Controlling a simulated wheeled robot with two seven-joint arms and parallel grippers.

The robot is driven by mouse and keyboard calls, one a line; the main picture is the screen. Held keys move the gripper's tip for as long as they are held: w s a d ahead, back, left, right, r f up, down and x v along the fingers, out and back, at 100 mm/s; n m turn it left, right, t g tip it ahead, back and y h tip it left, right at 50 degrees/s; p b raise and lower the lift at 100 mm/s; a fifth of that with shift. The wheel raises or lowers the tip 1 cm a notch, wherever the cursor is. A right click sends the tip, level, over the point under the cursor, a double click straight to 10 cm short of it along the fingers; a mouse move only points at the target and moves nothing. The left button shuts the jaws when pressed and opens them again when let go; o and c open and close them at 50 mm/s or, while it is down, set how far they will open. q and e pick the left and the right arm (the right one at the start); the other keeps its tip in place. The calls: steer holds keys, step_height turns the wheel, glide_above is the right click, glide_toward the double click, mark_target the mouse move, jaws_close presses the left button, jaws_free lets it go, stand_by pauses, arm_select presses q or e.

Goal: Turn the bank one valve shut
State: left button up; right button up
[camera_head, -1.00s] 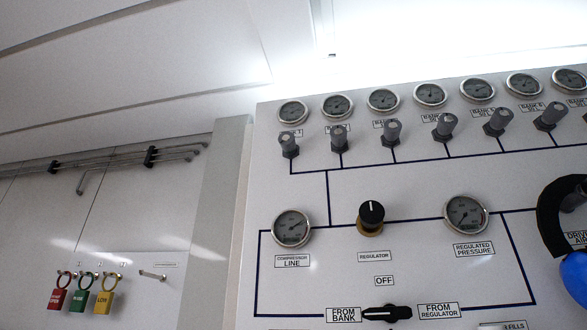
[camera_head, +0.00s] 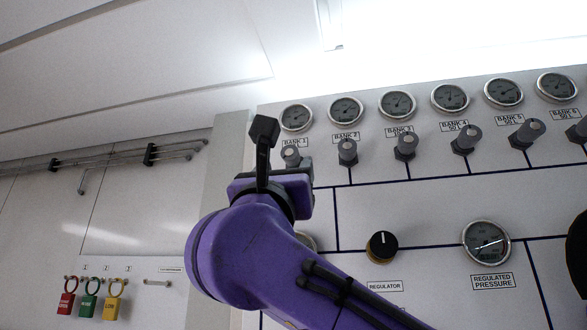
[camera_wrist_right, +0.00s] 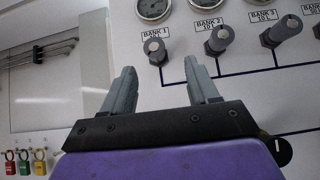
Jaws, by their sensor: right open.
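The bank one valve (camera_head: 290,154) is a grey round knob below the BANK 1 label on the white panel. In the head view its lower part is hidden behind my right gripper (camera_head: 301,168). In the right wrist view the valve (camera_wrist_right: 154,46) shows whole, just beyond and between the two fingertips. My right gripper (camera_wrist_right: 160,76) is open and empty there, its grey fingers spread and pointing at the panel, with the valve apparently apart from them. My left gripper is in neither view.
The bank two valve (camera_head: 347,149) is close on the right, with more valves in the same row. Gauges (camera_head: 297,117) line the panel above. The regulator knob (camera_head: 382,245) is below. Red, green and yellow padlocks (camera_head: 90,303) hang on the left wall.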

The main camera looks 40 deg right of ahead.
mark_target(289, 158)
steer(key=p+x, duration=0.1)
steer(key=x, duration=0.1)
steer(key=p+x, duration=0.2)
steer(key=a+p+x, duration=0.1)
steer(key=x, duration=0.1)
steer(key=shift+w+d+r, duration=0.1)
steer(key=shift+w+r, duration=0.1)
steer(key=shift+w, duration=0.25)
steer(key=p+x, duration=0.1)
steer(key=x, duration=0.1)
steer(key=p+x, duration=0.2)
steer(key=shift+s+d+f, duration=0.15)
steer(key=shift+s+d, duration=0.05)
steer(key=shift+d, duration=0.2)
steer(key=shift+w+a, duration=0.2)
steer(key=shift+f, duration=0.1)
steer(key=c, duration=1)
